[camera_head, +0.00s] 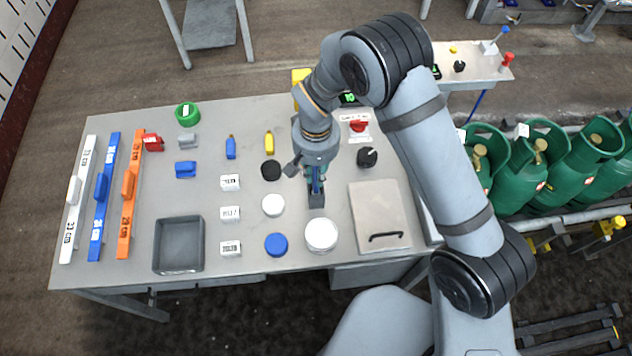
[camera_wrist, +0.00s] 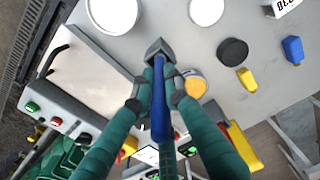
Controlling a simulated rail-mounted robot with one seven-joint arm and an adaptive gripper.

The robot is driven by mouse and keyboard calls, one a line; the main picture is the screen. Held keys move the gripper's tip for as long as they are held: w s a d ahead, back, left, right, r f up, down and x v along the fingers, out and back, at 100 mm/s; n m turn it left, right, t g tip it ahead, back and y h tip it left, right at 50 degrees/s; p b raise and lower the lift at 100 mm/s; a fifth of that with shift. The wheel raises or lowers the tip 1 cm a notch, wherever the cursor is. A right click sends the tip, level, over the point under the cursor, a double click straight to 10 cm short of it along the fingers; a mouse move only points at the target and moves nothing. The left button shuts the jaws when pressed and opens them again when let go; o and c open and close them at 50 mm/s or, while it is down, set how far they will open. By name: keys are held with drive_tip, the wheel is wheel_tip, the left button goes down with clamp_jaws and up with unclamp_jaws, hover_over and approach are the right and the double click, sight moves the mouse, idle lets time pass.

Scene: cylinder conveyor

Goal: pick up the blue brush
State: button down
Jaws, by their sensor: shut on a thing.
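In the head view my gripper (camera_head: 316,176) is over the right-middle part of the table, and only a sliver of blue shows between the fingers. The gripper is shut on the brush handle.
White round lids (camera_head: 321,235) and a blue lid (camera_head: 276,244) stand in front. A flat panel with a black handle (camera_head: 378,205) is right. A grey tray (camera_head: 179,245) and coloured long bars (camera_head: 104,190) lie left. A black disc (camera_head: 271,170) is close left of the gripper.

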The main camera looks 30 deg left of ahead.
drive_tip(key=shift+r, duration=0.1)
wheel_tip(320, 180, up, 9)
drive_tip(key=shift+r+b, duration=0.1)
drive_tip(key=shift+b, duration=1.15)
drive_tip(key=shift+r, duration=0.35)
